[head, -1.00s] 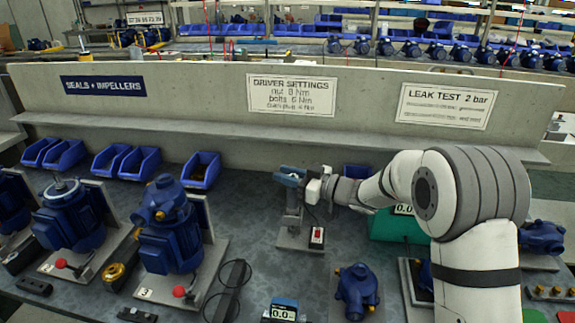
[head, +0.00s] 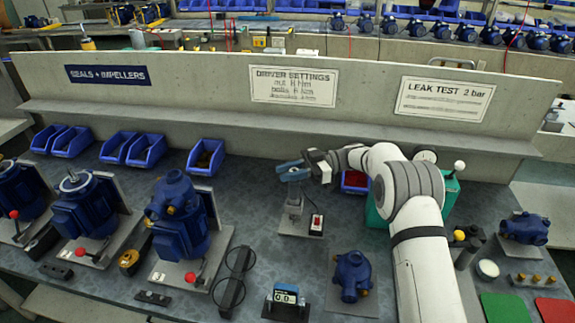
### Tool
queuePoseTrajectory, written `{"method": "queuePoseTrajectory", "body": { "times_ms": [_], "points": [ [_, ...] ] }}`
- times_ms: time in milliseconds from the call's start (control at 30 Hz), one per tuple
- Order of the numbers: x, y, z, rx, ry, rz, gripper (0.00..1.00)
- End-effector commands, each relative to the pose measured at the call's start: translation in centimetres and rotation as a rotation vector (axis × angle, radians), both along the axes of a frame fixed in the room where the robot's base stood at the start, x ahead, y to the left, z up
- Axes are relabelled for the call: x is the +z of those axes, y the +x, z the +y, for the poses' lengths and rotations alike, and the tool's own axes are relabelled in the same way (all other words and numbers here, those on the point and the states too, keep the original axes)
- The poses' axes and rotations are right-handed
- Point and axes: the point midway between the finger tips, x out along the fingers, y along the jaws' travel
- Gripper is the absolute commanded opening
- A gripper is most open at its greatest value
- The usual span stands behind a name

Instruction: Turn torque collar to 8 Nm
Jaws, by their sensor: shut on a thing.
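A blue driver (head: 293,171) lies across the top of a grey stand (head: 293,207) in the middle of the bench. My gripper (head: 312,165) is at the driver's right end, shut on what appears to be the torque collar. The collar is small and mostly hidden by the gripper, so its setting cannot be read.
Blue pump units (head: 178,225) on plates stand to the left. A blue pump housing (head: 352,273) stands in front of the stand. My arm passes over a green box (head: 449,195) with a gauge to the right. Blue bins (head: 205,157) line the back.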

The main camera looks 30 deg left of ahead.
Motion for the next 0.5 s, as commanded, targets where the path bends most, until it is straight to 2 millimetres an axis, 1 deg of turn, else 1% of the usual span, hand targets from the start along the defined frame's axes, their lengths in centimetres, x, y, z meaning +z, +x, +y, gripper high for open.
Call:
{"method": "queuePoseTrajectory", "body": {
  "times_ms": [67,500],
  "points": [
    [0.31,-0.01,-0.01,0.021,0.001,0.000,0.02],
    [0.08,-0.04,-0.07,0.049,0.002,-0.001,0.02]
  ]
}}
